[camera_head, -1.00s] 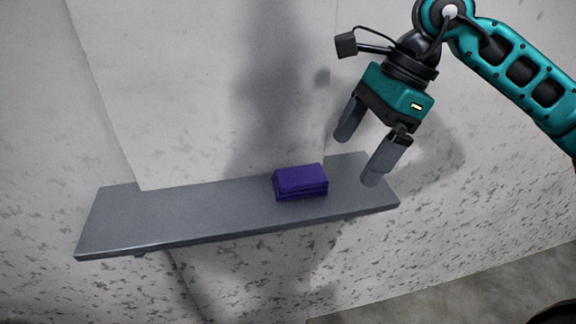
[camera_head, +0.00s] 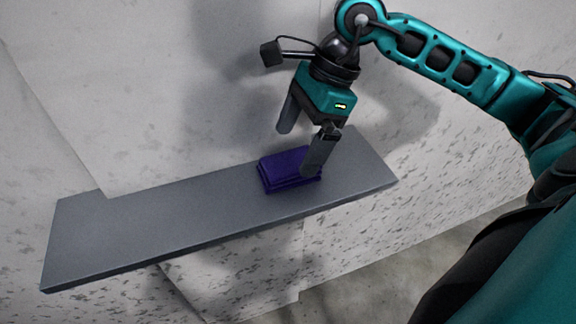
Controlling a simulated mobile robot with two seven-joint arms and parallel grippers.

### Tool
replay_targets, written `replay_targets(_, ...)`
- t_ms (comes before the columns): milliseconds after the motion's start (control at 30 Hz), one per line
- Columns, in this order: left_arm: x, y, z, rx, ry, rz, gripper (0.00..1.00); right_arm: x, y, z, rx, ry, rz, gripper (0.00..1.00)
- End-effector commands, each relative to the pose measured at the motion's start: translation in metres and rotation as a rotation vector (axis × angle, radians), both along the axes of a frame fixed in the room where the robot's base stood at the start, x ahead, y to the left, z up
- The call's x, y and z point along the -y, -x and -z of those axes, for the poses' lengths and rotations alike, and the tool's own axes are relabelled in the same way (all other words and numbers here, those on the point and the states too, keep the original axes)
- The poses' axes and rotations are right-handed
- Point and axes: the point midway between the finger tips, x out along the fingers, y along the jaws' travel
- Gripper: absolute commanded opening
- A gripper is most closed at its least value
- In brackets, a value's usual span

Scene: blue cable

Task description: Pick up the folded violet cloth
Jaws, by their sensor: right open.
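The folded violet cloth (camera_head: 283,170) lies flat on a grey shelf (camera_head: 170,216), right of its middle. My right gripper (camera_head: 296,152) is open and empty, pointing down over the cloth. One finger is behind the cloth's far side, higher in the picture. The other finger is in front of the cloth's right end and hides part of it. I cannot tell whether that finger touches the cloth. My left gripper is not in view.
The shelf is fixed to a pale speckled wall (camera_head: 150,90). Its left part and its right end are bare. Grey floor (camera_head: 375,275) shows below at the lower right.

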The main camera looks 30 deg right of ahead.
Motion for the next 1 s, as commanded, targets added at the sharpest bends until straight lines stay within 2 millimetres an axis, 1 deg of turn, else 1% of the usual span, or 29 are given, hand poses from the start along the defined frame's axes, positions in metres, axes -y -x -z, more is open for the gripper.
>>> replay_targets(300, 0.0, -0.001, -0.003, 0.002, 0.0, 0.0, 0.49, -0.014, -0.005, 0.041, -0.003, -0.002, -0.002, 0.99)
replay_targets(400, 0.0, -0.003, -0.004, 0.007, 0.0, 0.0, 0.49, -0.017, -0.006, 0.047, -0.002, -0.001, -0.001, 0.99)
replay_targets(733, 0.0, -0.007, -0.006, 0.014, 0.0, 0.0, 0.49, -0.017, -0.006, 0.048, -0.001, 0.0, 0.0, 0.99)
replay_targets(1000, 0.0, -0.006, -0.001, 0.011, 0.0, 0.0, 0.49, -0.017, -0.006, 0.05, 0.0, 0.0, 0.0, 0.99)
